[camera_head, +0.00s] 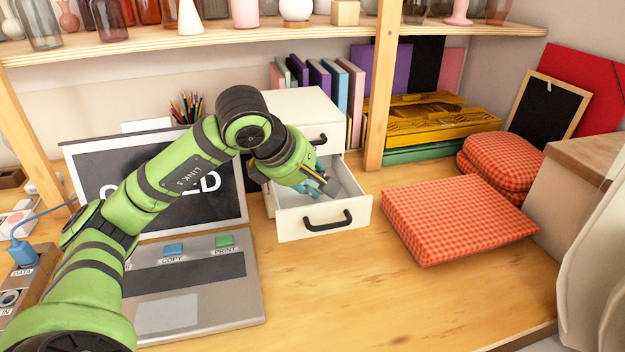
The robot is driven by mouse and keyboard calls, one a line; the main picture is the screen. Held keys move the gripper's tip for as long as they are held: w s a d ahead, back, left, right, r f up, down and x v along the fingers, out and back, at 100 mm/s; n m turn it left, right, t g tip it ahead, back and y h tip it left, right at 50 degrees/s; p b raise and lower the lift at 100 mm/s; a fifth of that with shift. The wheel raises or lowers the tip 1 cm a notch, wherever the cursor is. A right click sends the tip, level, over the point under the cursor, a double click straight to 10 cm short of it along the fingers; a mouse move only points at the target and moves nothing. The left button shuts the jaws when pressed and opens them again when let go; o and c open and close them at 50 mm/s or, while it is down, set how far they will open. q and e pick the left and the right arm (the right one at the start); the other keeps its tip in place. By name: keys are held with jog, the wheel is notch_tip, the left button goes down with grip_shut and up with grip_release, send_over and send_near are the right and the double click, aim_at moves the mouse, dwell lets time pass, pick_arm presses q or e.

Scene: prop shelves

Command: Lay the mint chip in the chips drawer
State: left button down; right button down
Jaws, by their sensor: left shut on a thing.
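The chips drawer (290,223) is the lower drawer of a small white cabinet (290,103). It is pulled open, with a black handle on its front. My left gripper (317,187) reaches into the drawer opening from above and is shut on a small mint-coloured thing, apparently the mint chip, low between its fingers. The chip is mostly hidden by the fingers. I cannot tell whether it touches the drawer floor. My right gripper is not in view.
A laptop (200,275) stands left of the drawer, below my left arm. A red checked cushion (455,220) lies to the right, with more cushions (500,160) behind it. A shelf post (380,90) stands behind right. The table front is clear.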

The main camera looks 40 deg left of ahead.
pick_arm(q)
jog(key=c, duration=1)
grip_release()
jog(key=shift+r, duration=0.1)
jog(key=v, duration=1.2)
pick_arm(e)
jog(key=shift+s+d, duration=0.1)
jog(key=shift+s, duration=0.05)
